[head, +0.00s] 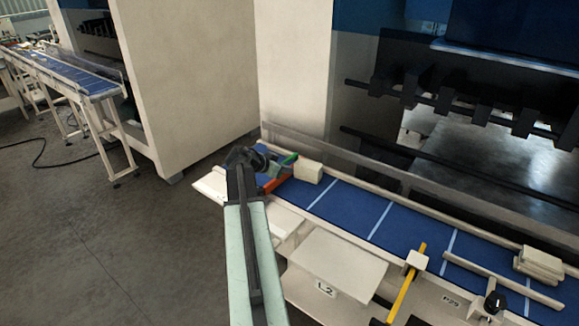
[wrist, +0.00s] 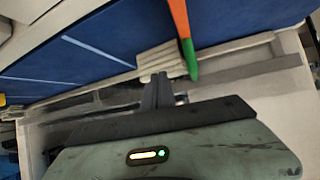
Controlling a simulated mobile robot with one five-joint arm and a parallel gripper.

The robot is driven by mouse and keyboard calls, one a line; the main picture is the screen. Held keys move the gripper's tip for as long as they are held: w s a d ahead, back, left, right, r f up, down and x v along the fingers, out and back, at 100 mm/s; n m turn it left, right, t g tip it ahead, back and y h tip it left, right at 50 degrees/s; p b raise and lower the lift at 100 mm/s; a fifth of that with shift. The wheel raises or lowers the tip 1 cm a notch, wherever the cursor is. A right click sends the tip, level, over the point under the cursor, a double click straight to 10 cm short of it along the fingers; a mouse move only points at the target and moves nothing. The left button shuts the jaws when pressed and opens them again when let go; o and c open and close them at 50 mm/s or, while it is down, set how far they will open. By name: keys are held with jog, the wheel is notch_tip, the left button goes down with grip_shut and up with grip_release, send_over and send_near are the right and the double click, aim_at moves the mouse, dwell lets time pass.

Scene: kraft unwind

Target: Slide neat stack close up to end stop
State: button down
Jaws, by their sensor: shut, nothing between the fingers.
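A neat cream stack (head: 308,171) lies on the blue belt near its far left end. In the wrist view the stack (wrist: 158,60) shows layered edges. A bar, orange with a green end, which looks like the end stop (head: 270,186), crosses the belt just left of the stack. In the wrist view the bar (wrist: 180,18) is on the stack's right, very close; whether they touch cannot be told. My gripper (head: 278,166) is shut and empty beside the bar and stack. In the wrist view its fingertips (wrist: 161,76) are right at the stack's near side; contact is unclear.
The blue belt (head: 350,207) with white cross lines is clear right of the stack. A second cream stack (head: 540,262) sits at the right end. A yellow bar (head: 405,285) and a black knob (head: 495,301) stand at the front edge. A rail (head: 345,167) runs behind.

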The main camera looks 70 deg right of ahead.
aim_at(309, 165)
jog(key=s+d, duration=0.1)
jog(key=d, duration=0.2)
jog(key=s+d, duration=0.1)
jog(key=d, duration=0.1)
jog(key=s+d+f+b, duration=0.1)
jog(key=s+d, duration=0.1)
jog(key=d, duration=0.1)
jog(key=shift+d, duration=0.35)
jog(key=shift+a+f+b, duration=0.1)
jog(key=shift+f+b, duration=0.2)
jog(key=shift+s+a, duration=0.15)
jog(key=shift+a, duration=0.05)
jog(key=shift+a, duration=0.15)
